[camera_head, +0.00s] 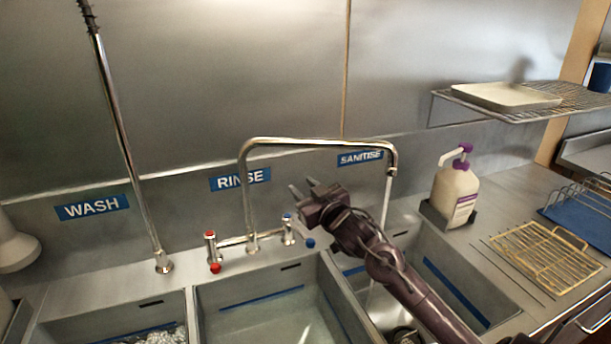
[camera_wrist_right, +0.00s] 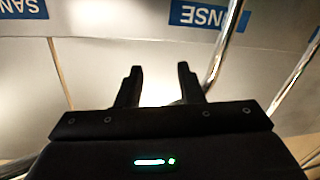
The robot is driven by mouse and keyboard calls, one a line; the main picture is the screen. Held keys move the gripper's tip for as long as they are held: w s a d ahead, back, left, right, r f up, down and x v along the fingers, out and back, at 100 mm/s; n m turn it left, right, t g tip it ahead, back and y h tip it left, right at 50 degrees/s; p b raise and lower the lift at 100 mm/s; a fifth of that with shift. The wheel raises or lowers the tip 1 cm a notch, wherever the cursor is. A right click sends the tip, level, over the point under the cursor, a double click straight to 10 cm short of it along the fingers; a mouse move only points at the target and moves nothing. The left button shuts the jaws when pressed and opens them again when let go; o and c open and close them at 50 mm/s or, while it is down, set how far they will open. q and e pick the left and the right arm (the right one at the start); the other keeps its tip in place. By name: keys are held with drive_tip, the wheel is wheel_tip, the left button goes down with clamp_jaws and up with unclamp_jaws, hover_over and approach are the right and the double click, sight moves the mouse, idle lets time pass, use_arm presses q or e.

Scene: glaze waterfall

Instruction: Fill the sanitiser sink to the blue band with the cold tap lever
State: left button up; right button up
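The cold tap (camera_head: 288,230) has a blue top and a blue-tipped lever (camera_head: 309,243) pointing right. The swan-neck spout (camera_head: 320,142) ends over the sanitiser sink (camera_head: 500,296), right of the rinse sink. A thin stream of water (camera_head: 387,200) falls from it. The blue band (camera_head: 455,290) shows on the sink's inner wall; my arm hides part of the sink, and the water level is unclear. My right gripper (camera_head: 302,189) appears just above the cold tap, fingers apart and empty. It also shows open in the right wrist view (camera_wrist_right: 161,80). My left gripper is out of view.
The red hot tap (camera_head: 212,252) stands left of the cold one. The rinse sink (camera_head: 325,300) holds water; the wash sink (camera_head: 75,330) holds suds. A pump bottle (camera_head: 455,195), a wire rack (camera_head: 545,258) and a wall shelf (camera_head: 560,108) are at right.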

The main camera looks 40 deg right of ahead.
drive_tip(key=shift+r, duration=2.4)
drive_tip(key=shift+c, duration=0.2)
drive_tip(key=shift+w+f, duration=0.1)
drive_tip(key=shift+f, duration=0.05)
drive_tip(key=shift+c, duration=1.3)
drive_tip(key=f+n+p, duration=0.1)
drive_tip(key=f, duration=0.1)
drive_tip(key=w+a+f+p, duration=0.1)
drive_tip(key=f+p, duration=0.1)
drive_tip(key=w+f+n+h+p, duration=0.1)
drive_tip(key=f, duration=0.1)
drive_tip(key=shift+a+f+n, duration=0.3)
drive_tip(key=shift+a+f, duration=0.05)
drive_tip(key=shift+f, duration=0.05)
clamp_jaws()
drive_tip(key=n+h+p, duration=0.3)
drive_tip(key=n+p, duration=0.5)
drive_tip(key=n, duration=0.4)
approach(298, 229)
drive_tip(key=s+a+f, duration=0.1)
drive_tip(key=s+a, duration=0.2)
drive_tip(key=a, duration=0.4)
drive_tip(key=w+d+b, duration=0.5)
drive_tip(key=w+d, duration=0.2)
drive_tip(key=w, duration=0.1)
drive_tip(key=shift+w+d+r+g, duration=0.2)
drive_tip(key=shift+r+g, duration=0.1)
drive_tip(key=shift+r, duration=0.1)
